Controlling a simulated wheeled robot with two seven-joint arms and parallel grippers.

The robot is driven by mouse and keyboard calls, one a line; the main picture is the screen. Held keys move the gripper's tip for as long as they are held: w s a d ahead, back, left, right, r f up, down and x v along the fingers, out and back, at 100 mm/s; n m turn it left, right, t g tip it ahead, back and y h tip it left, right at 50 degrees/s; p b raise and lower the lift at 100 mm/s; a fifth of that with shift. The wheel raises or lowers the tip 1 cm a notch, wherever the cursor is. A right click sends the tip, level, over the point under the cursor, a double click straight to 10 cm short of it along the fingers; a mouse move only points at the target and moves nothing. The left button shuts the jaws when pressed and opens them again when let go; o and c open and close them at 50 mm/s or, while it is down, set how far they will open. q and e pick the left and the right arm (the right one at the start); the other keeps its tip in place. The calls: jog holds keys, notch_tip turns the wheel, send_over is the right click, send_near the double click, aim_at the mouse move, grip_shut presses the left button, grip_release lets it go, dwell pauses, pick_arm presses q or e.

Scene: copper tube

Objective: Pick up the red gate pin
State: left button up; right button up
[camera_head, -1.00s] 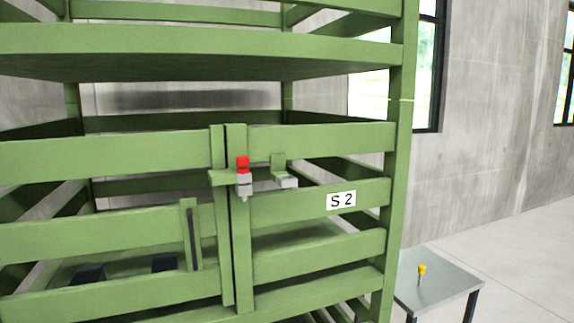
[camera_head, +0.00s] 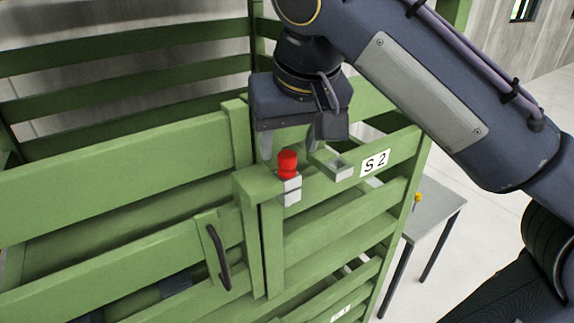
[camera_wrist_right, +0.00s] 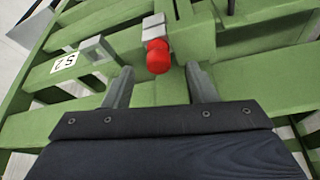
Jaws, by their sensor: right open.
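The red gate pin (camera_head: 287,163) stands upright in a grey metal socket (camera_head: 290,190) at the latch of the green gate. My right gripper (camera_head: 290,152) hangs above and around the pin from behind in the head view, its fingers apart and empty. In the right wrist view the red pin head (camera_wrist_right: 158,57) lies just ahead of the gap between the two fingertips (camera_wrist_right: 158,78), a little toward the left of the right finger. No contact shows. The pin's shaft is hidden in the socket. My left gripper is out of view.
A green slatted rack gate (camera_head: 130,180) fills the left and middle. A grey empty bracket (camera_head: 335,168) sits right of the pin, near the S 2 label (camera_head: 375,162). A dark handle (camera_head: 218,258) is below left. A small table (camera_head: 437,212) bears a yellow pin (camera_head: 417,197).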

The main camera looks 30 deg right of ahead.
aim_at(288, 154)
jog(key=x, duration=0.4)
jog(key=shift+d, duration=0.1)
jog(key=c, duration=1.1)
